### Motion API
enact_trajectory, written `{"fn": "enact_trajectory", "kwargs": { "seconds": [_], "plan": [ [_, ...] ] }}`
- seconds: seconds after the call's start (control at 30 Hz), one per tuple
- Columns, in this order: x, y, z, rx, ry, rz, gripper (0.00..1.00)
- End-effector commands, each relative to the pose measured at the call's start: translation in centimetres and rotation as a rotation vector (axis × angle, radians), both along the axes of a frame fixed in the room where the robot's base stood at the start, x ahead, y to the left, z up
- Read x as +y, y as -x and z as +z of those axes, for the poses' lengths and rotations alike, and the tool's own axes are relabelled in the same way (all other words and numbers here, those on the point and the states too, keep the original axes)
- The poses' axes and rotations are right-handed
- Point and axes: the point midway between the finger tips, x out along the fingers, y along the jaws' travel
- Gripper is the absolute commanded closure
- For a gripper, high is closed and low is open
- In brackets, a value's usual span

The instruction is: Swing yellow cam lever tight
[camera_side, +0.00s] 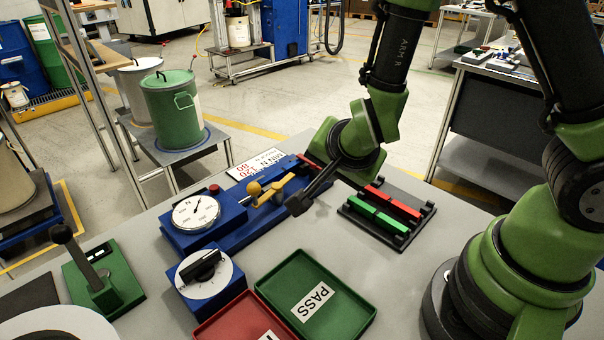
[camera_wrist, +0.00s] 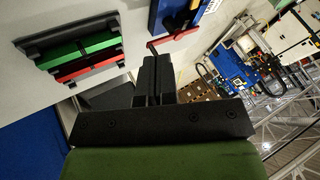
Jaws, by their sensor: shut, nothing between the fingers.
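The yellow cam lever (camera_side: 275,189) sits on the long blue fixture (camera_side: 240,232), slanting from lower left to upper right in the side view. A yellow ball knob (camera_side: 254,189) stands just left of it. My gripper (camera_side: 296,206) is shut and empty, pointing down and left, just right of the lever. I cannot tell whether they touch. In the wrist view my shut fingers (camera_wrist: 155,66) point toward a red handle (camera_wrist: 175,34) on a blue part (camera_wrist: 166,15); I cannot make out the yellow lever there.
A round dial gauge (camera_side: 196,212) sits at the fixture's left end. A black rack with green and red bars (camera_side: 392,204) lies right of my gripper. A green PASS tray (camera_side: 345,318), a red tray (camera_side: 235,322) and a blue box with a black knob (camera_side: 207,285) stand in front.

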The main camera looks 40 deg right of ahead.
Motion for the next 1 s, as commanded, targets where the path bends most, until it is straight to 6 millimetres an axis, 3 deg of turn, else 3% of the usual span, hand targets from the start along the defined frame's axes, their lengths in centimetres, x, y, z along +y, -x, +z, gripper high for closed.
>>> {"fn": "enact_trajectory", "kwargs": {
  "seconds": [0.47,0.7,1.0],
  "plan": [
    [-2.7,-4.7,-7.4,0.004,-0.002,-0.002,1.00],
    [-2.0,-7.8,-7.1,-0.002,-0.003,-0.001,1.00],
    [-1.8,-8.6,-7.1,0.001,-0.003,0.001,1.00]
  ]
}}
